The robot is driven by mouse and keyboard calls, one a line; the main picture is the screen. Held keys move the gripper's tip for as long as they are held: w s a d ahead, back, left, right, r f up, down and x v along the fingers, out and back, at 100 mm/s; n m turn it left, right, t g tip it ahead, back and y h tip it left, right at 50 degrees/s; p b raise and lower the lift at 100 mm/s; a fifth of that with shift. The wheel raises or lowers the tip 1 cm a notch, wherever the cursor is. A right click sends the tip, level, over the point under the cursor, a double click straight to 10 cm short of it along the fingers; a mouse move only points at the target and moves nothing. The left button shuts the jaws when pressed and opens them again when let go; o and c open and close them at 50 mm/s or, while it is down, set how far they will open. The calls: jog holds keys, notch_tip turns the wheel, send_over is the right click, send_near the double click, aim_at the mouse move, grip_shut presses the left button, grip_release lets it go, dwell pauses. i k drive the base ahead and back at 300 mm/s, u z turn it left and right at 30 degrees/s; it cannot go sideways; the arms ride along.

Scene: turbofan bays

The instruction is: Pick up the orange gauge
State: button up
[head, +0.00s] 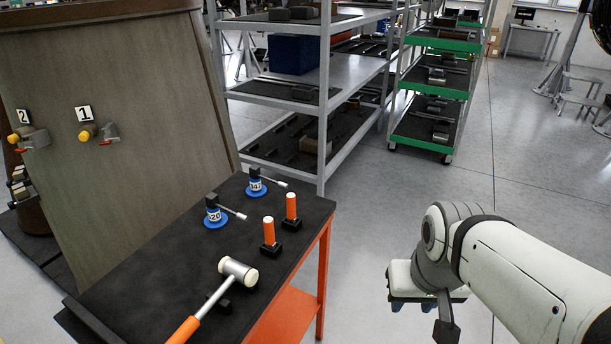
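Two upright orange pieces with pale tops stand in black square bases on the dark bench top; either could be the orange gauge. The nearer orange gauge (268,232) is left of the farther orange gauge (291,207). My arm comes in from the lower right, over the floor beyond the bench's right edge. Only a dark part of my gripper (446,322) shows below the wrist, well right of both orange pieces and apart from them. Whether its fingers are open or shut is not visible.
Two blue round pieces with levers, marked 20 (214,216) and 34 (256,187), stand behind. A mallet (236,271) with an orange handle lies in front. A brown panel (120,130) rises at left. Shelving (323,120) and a green-edged trolley (420,141) stand behind. Floor at right is clear.

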aim_at(290, 197)
jog(key=i, duration=0.9)
jog(key=z, duration=0.05)
